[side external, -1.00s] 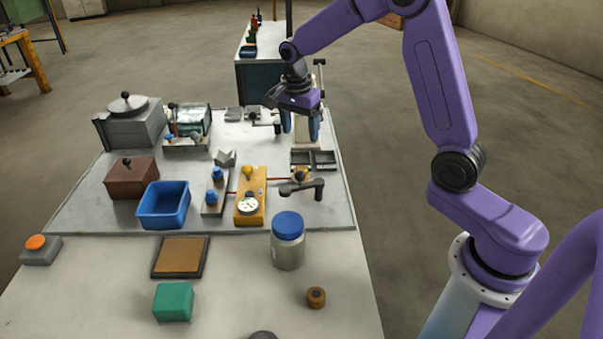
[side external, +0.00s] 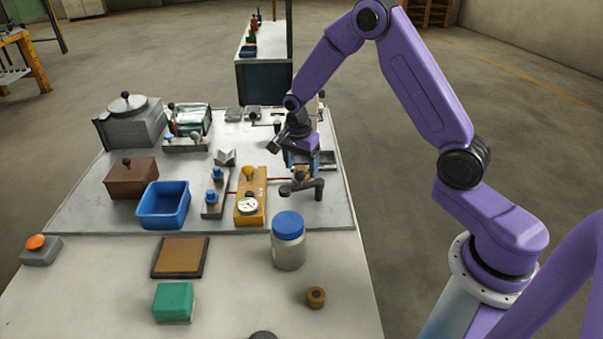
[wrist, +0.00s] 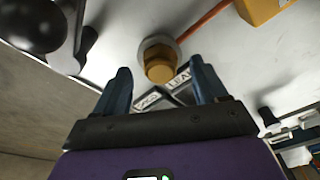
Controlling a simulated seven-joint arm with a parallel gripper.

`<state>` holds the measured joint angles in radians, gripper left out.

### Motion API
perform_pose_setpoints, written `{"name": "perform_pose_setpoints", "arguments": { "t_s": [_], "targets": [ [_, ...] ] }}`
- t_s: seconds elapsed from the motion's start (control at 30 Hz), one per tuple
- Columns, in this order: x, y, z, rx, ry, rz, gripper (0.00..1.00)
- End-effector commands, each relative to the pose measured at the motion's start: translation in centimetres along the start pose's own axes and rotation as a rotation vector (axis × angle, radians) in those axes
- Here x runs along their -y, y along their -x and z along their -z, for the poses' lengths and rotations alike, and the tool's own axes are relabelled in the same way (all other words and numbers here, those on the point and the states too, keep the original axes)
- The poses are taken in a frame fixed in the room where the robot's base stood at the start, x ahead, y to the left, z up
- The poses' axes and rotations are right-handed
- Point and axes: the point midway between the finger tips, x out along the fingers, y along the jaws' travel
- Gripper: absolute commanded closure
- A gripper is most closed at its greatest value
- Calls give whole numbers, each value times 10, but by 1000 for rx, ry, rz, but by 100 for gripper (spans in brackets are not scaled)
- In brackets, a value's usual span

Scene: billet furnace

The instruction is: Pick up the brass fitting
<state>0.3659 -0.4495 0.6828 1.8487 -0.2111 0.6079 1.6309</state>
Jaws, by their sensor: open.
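The brass fitting (wrist: 158,64) shows in the wrist view as a hexagonal golden piece against a round grey collar, at the end of a red line. In the side external view the fitting (side external: 301,174) is small and partly hidden by my gripper and dark parts. My gripper (wrist: 161,72) is open and empty in the wrist view. Its two blue fingers stand left and right of the fitting's near end, with gaps on both sides. In the side external view my gripper (side external: 302,163) points down right behind the fitting; contact cannot be told there.
A dark two-part tray (side external: 328,160) with lettered labels lies under my gripper. A dark lever handle (side external: 303,188) stands just in front of the fitting. A yellow gauge block (side external: 250,196) is left of it. A blue-lidded jar (side external: 288,240) stands nearer the front.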

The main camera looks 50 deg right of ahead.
Motion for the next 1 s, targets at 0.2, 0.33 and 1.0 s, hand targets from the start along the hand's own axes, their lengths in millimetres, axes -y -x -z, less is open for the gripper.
{"name": "perform_pose_setpoints", "arguments": {
  "t_s": [0.2,0.33,1.0],
  "targets": [
    [0,-1,0,0,0,1,28],
    [0,-1,0,0,0,1,64],
    [2,22,4,-1,-2,7,100]
  ]
}}
